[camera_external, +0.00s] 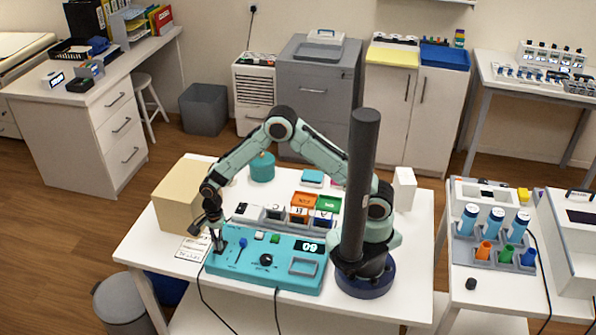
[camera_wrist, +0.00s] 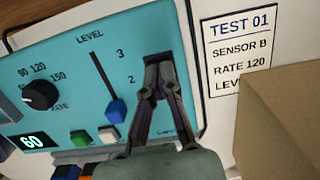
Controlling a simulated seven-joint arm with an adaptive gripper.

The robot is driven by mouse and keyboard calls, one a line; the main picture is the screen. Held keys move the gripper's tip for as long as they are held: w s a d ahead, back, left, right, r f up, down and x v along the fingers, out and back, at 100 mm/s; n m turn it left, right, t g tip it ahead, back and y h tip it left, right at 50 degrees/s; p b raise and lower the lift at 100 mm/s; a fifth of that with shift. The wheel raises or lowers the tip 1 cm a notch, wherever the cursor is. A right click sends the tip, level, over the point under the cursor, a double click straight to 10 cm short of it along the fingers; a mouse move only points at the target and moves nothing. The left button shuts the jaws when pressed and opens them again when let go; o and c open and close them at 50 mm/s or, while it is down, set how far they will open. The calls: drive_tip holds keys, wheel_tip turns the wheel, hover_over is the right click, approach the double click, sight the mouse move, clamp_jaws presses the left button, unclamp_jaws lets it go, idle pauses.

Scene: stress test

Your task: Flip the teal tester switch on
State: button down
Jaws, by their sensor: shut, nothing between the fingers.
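The teal tester (camera_external: 285,279) lies on the white table, and its panel (camera_wrist: 150,25) fills much of the wrist view. My gripper (camera_external: 217,249) is over the tester's left end. In the wrist view my gripper (camera_wrist: 158,60) has its fingertips together, empty, over the panel beside the LEVEL slider. No switch is clearly visible; my fingers hide that part of the panel. The blue slider knob (camera_wrist: 116,111) sits near the low end of its slot.
A card (camera_wrist: 237,45) reading TEST 01, SENSOR B, RATE 120 lies beside the tester. A tan box (camera_external: 180,197) stands close behind my gripper. Several small modules (camera_external: 303,214) line the tester's far side. Cables (camera_external: 277,310) run off the table's front.

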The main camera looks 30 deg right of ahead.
drive_tip(key=shift+w+d, duration=0.1)
drive_tip(key=shift+d, duration=0.05)
drive_tip(key=shift+w+d+r, duration=0.15)
drive_tip(key=shift+w+d, duration=0.3)
drive_tip(key=shift+d, duration=0.05)
drive_tip(key=shift+r, duration=0.1)
wheel_tip(320, 180, up, 14)
drive_tip(key=w+d, duration=0.1)
drive_tip(key=shift+w+d, duration=0.15)
drive_tip(key=shift+w, duration=0.05)
idle(0.4)
drive_tip(key=shift+s+a, duration=0.45)
drive_tip(key=shift+a, duration=0.1)
drive_tip(key=shift+f, duration=0.2)
